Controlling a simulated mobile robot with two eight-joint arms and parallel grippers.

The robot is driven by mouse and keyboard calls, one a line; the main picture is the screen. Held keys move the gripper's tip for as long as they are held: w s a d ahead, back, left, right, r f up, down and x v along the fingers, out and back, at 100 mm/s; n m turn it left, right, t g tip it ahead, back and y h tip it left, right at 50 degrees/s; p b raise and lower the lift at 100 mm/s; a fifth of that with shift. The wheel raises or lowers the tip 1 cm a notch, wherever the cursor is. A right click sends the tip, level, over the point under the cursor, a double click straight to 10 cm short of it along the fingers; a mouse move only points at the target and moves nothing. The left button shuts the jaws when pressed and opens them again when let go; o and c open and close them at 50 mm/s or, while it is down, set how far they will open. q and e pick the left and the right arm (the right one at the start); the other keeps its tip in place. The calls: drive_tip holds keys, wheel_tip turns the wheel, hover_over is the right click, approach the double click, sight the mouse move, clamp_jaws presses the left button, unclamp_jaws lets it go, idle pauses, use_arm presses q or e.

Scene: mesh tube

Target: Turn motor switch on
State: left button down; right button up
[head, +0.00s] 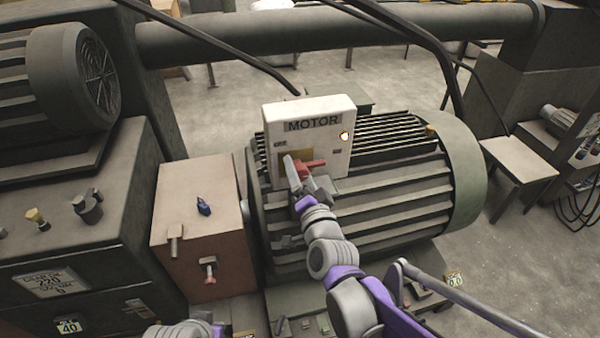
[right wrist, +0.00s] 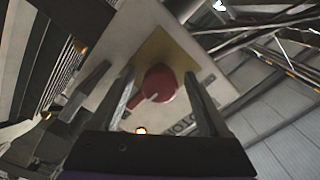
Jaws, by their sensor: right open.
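The white motor box (head: 315,108), marked MOTOR, stands on the side of the large ribbed motor (head: 400,200). On its front is a red rotary switch (head: 312,165) over a yellow plate; its handle points right in the head view. In the right wrist view the red switch (right wrist: 160,84) lies between the fingers, with its handle slanting to the lower left near the left finger. My right gripper (head: 300,170) is open around the switch; I cannot tell whether a finger touches it. Part of my left arm shows at the bottom left; its fingers are out of view.
A small lamp (head: 344,136) on the box glows. A brown box (head: 200,225) with a blue knob and levers stands left of the motor. A dark control cabinet (head: 75,260) is further left. Dark cables hang behind the motor box. A small table (head: 518,160) stands right.

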drive_tip(key=v, duration=1.1)
drive_tip(key=shift+w, duration=0.1)
drive_tip(key=s+d+f+n+g+h+p, duration=0.4)
drive_tip(key=s+d+f+n+g, duration=0.3)
drive_tip(key=s+d+f+g, duration=0.5)
drive_tip(key=s+d+p, duration=0.1)
drive_tip(key=s+d, duration=0.2)
drive_tip(key=shift+s+h, duration=0.2)
drive_tip(key=shift+h, duration=0.1)
